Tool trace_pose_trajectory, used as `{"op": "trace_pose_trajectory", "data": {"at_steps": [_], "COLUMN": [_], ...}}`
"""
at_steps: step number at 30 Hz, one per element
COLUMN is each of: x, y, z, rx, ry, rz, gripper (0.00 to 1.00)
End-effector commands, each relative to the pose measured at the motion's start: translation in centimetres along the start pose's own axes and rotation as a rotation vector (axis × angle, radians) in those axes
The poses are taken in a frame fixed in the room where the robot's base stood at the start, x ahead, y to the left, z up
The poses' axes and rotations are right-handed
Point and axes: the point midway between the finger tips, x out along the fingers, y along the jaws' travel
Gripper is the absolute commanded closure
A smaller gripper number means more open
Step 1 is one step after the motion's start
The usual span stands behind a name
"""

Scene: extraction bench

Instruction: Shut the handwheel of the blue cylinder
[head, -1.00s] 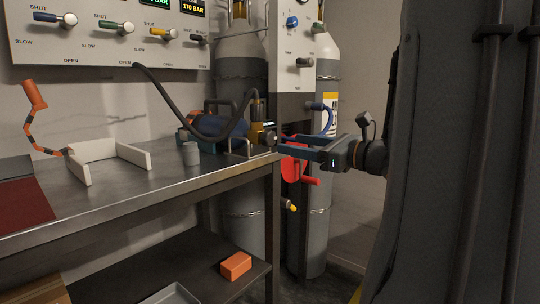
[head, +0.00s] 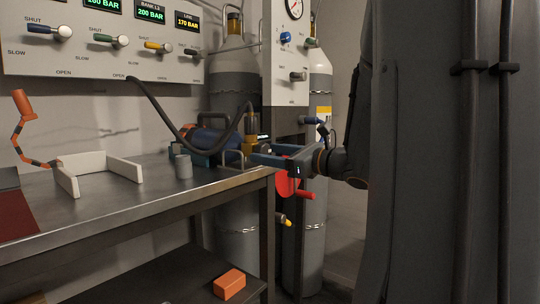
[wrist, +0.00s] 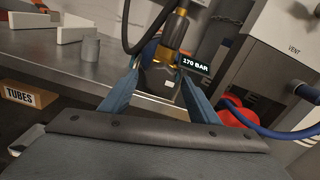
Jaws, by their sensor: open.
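The blue cylinder (head: 208,138) lies on its side at the back right of the bench, with a brass valve (head: 251,143) at its right end. The brass valve (wrist: 172,42) also shows in the wrist view, between and beyond my fingertips. I cannot clearly make out the handwheel, as my fingers and the fittings overlap there. My gripper (head: 257,155) reaches in from the right at valve height. In the wrist view my gripper (wrist: 162,67) is open, its two blue fingers apart on either side of the valve end. I cannot tell whether they touch it.
A black hose (head: 165,100) arcs from the wall panel (head: 100,65) to the valve. A red wheel (head: 287,182) sits close below my gripper. Tall grey cylinders (head: 237,215) stand behind. A grey cup (head: 184,166) and white frame (head: 125,168) stand on the bench (head: 150,205).

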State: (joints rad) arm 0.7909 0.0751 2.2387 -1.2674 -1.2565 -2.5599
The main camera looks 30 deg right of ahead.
Motion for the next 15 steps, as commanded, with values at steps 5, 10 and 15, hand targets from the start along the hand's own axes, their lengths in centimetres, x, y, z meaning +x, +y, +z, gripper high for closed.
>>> {"op": "trace_pose_trajectory", "data": {"at_steps": [5,10,15], "x": [0.01,0.01,0.0], "y": [0.04,0.04,0.05], "z": [-0.01,-0.01,0.01], "rx": [0.0,0.001,0.02], "ry": [0.0,0.0,0.0], "rz": [0.001,0.001,0.001], "gripper": [0.7,0.86,0.86]}}
